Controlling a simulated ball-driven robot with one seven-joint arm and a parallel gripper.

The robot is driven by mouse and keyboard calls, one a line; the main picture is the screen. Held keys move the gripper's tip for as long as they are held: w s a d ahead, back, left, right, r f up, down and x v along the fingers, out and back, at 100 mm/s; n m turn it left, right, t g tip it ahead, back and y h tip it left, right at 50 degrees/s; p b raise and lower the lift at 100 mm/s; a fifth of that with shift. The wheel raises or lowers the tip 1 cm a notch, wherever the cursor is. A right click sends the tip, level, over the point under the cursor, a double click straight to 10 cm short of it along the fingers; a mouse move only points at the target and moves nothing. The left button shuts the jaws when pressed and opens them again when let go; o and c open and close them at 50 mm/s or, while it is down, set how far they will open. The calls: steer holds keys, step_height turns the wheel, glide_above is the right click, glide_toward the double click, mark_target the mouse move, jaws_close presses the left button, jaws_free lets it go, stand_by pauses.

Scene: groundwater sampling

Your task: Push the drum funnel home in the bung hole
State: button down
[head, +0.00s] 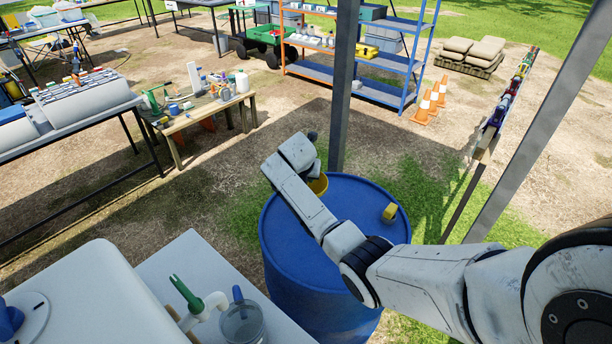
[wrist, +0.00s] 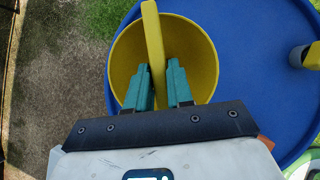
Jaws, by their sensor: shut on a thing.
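The yellow drum funnel (wrist: 197,52) fills the middle of the wrist view, its mouth facing the camera and a yellow bar across it. My gripper (wrist: 160,66) has its teal fingers on either side of that bar and is shut on it. The funnel is over the top of the blue drum (wrist: 255,75), near the rim. In the head view the blue drum (head: 283,258) stands upright, and only part of the funnel (head: 318,186) shows behind my arm. The bung hole and the funnel's spout are hidden, so I cannot tell how deep the funnel sits.
A small yellow piece (head: 390,212) stands on the drum top at the right. A grey post (head: 342,90) rises just behind the drum. A white tank (head: 75,300) and a table holding a clear jug (head: 242,324) are at the front left. Grass lies to the right.

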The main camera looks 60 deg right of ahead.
steer(key=shift+f, duration=0.6)
steer(key=c, duration=0.9)
jaws_free()
steer(key=shift+f, duration=0.1)
steer(key=b+v, duration=0.1)
steer(key=v, duration=1)
steer(key=shift+d, duration=0.1)
